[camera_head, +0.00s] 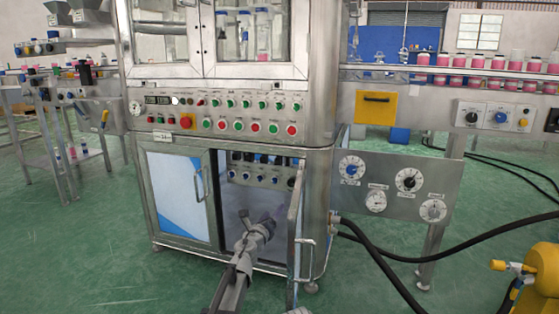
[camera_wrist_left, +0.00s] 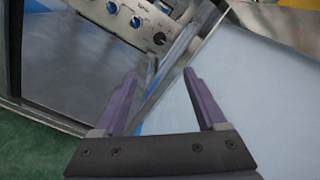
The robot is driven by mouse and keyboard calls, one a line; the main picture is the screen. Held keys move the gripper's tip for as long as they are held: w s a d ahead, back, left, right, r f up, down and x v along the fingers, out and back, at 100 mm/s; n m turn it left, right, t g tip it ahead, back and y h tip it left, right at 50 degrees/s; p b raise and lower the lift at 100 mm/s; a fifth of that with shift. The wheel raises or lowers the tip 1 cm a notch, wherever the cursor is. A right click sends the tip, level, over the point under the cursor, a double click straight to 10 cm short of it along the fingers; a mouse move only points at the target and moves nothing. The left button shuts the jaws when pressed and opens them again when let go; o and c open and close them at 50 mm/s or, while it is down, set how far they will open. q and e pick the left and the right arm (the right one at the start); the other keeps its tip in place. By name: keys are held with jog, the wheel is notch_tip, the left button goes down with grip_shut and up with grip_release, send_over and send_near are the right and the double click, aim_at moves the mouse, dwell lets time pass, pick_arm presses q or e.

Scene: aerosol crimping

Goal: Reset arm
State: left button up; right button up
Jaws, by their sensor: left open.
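My left arm comes in from the bottom of the head view. Its gripper (camera_head: 264,220) is in front of the open lower compartment of the steel machine. In the left wrist view the two purple fingers (camera_wrist_left: 160,75) are spread apart with nothing held. The swung-out cabinet door (camera_head: 295,230) stands just right of the gripper in the head view. In the wrist view the door's pale panel (camera_wrist_left: 245,85) fills the right side, and its edge runs diagonally behind the space between the fingers. I cannot tell how far the fingers are from it. My right gripper is not in view.
The compartment interior (camera_head: 232,200) has a panel of knobs (camera_head: 262,172) at its back. The left cabinet door (camera_head: 180,195) is closed. A control panel (camera_head: 220,115) is above. Black hoses (camera_head: 375,258) and a yellow machine (camera_head: 535,280) are at right. Green floor is clear at left.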

pick_arm(q)
jog(key=s+a+n+g+y+p, duration=0.3)
jog(key=s+a+n+y+p, duration=0.25)
jog(key=s+n, duration=0.35)
jog(key=s+a+n+g+y+p, duration=0.35)
jog(key=s+n+y+p, duration=0.2)
jog(key=s+n, duration=0.4)
jog(key=s+d+f+n+g+h+p, duration=0.15)
jog(key=s+n+g+p, duration=0.3)
jog(key=s, duration=0.85)
jog(key=s+d+f+n+g+h+p, duration=0.1)
jog(key=s+d+n+g+h+p, duration=0.35)
jog(key=s, duration=0.85)
notch_tip(320, 180, up, 38)
jog(key=g+y+p, duration=0.1)
jog(key=g+p, duration=0.1)
jog(key=p, duration=3.4)
jog(key=shift+a+f+n+y+p, duration=0.25)
jog(key=shift+a+n+y+p, duration=0.1)
jog(key=shift+a+y+p, duration=0.05)
